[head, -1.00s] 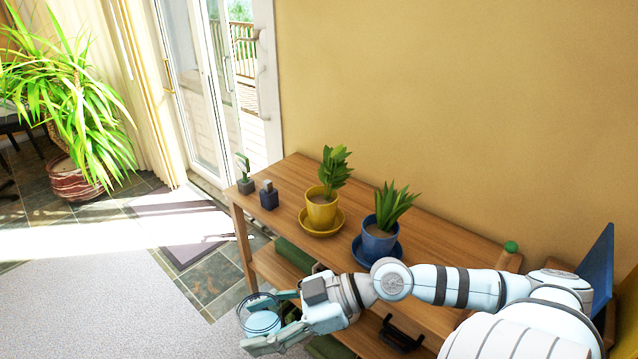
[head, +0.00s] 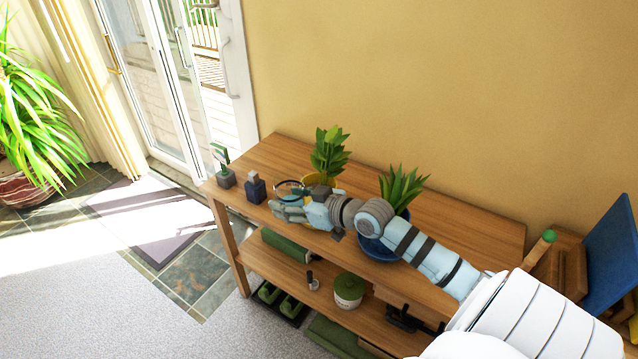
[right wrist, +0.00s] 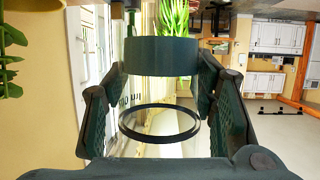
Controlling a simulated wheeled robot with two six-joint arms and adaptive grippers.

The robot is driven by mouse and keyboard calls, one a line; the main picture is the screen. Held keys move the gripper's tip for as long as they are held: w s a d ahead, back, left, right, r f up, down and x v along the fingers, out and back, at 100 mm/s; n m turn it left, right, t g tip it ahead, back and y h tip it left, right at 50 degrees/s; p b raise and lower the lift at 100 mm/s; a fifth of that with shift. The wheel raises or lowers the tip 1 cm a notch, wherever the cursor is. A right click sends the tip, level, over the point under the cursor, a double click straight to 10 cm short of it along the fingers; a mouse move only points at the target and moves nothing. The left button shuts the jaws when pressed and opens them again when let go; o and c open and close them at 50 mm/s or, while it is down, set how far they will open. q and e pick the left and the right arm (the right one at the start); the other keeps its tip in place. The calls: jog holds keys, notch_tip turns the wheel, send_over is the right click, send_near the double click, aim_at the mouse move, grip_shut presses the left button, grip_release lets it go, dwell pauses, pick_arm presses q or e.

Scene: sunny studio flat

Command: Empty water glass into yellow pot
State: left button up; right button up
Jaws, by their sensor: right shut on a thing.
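The yellow pot (head: 323,181) with a leafy green plant (head: 329,152) stands on the wooden shelf's top in the head view. My right gripper (head: 281,203) hides most of the pot. It is shut on the clear, dark-rimmed water glass (head: 291,187), just left of the pot and above the shelf top. In the right wrist view the glass (right wrist: 160,92) sits between both fingers, with a dark band above and a dark ring below. I cannot tell its water level or exact tilt. My left gripper is not in view.
The blue pot (head: 404,214) on its blue saucer (head: 377,249) stands right of the yellow pot, partly behind my arm. A dark blue block-shaped item (head: 256,189) and a small grey planter (head: 226,179) stand at the shelf's left end. The shelf top (head: 460,225) is clear farther right.

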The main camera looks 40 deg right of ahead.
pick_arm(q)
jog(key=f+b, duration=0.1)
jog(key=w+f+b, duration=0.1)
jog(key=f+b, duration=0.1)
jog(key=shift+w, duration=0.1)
pick_arm(e)
jog(key=w+d+f+m+h, duration=0.4)
jog(key=w+d+m, duration=0.1)
jog(key=w+d, duration=0.1)
jog(key=shift+f, duration=0.15)
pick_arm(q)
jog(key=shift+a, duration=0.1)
pick_arm(e)
jog(key=shift+w+a, duration=0.1)
